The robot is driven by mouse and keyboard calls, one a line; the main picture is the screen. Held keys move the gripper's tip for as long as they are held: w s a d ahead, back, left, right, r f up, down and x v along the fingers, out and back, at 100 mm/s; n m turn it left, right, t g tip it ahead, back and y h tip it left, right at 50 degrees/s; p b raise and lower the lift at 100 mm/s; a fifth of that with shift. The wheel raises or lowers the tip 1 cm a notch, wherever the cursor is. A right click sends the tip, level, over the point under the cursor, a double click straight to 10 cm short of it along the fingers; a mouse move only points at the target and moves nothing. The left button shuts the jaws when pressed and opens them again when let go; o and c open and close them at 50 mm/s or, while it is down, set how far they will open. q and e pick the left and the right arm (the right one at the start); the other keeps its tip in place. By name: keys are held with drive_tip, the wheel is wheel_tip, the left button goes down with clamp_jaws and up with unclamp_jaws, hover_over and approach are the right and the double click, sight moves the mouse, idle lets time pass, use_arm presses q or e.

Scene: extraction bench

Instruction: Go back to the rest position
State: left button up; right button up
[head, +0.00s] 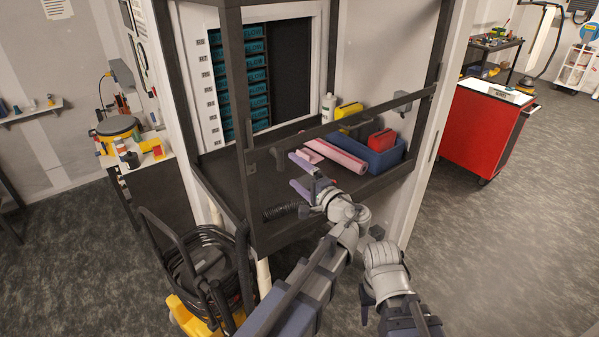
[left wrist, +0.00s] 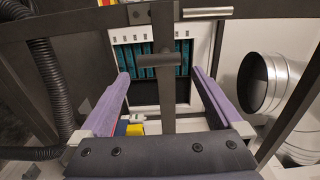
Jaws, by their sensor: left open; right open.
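My left gripper (head: 299,176) reaches in from below in the head view, at the front opening of the dark-framed cabinet (head: 262,190). Its two purple fingers are apart with nothing between them. In the left wrist view the open fingers (left wrist: 162,76) point towards the cabinet's back panel, with a dark upright bar between them in the picture. My right arm's wrist shows at the lower right of the head view, outside the cabinet. I cannot make out its gripper fingers.
A blue bin (head: 385,157) with a red item and pink rolls (head: 335,158) lie on the cabinet floor. A dark rail (head: 350,122) crosses the opening. A hose-wrapped machine (head: 205,270) stands at lower left, a red cabinet (head: 478,130) at right. A silver duct (left wrist: 265,82) is near.

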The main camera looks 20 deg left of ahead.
use_arm(q)
drive_tip(key=s+a+f+n+g+h, duration=0.2)
drive_tip(key=s+a+f+g+h, duration=0.15)
drive_tip(key=f, duration=0.45)
drive_tip(key=s+a+f+n+g+h, duration=0.25)
drive_tip(key=s+f+g, duration=0.2)
drive_tip(key=f, duration=0.25)
drive_tip(key=s+d+f+g+h+b, duration=0.1)
drive_tip(key=s+d+f+h+b, duration=0.1)
drive_tip(key=s+d+f+b, duration=0.2)
drive_tip(key=s+d+f+g+h+b, duration=0.1)
drive_tip(key=s+d+f+h+b, duration=0.1)
drive_tip(key=s+d+f+b, duration=0.3)
drive_tip(key=s+d+f+g+h+b, duration=0.1)
drive_tip(key=s+d+f+h+b, duration=0.2)
drive_tip(key=d+f+b, duration=0.6)
wheel_tip(320, 180, down, 7)
drive_tip(key=shift+s+d+m, duration=0.45)
drive_tip(key=shift+s+d, duration=0.3)
drive_tip(key=shift+s, duration=0.45)
use_arm(e)
wheel_tip(320, 180, down, 18)
drive_tip(key=shift+w+a, duration=0.15)
drive_tip(key=shift+a, duration=0.1)
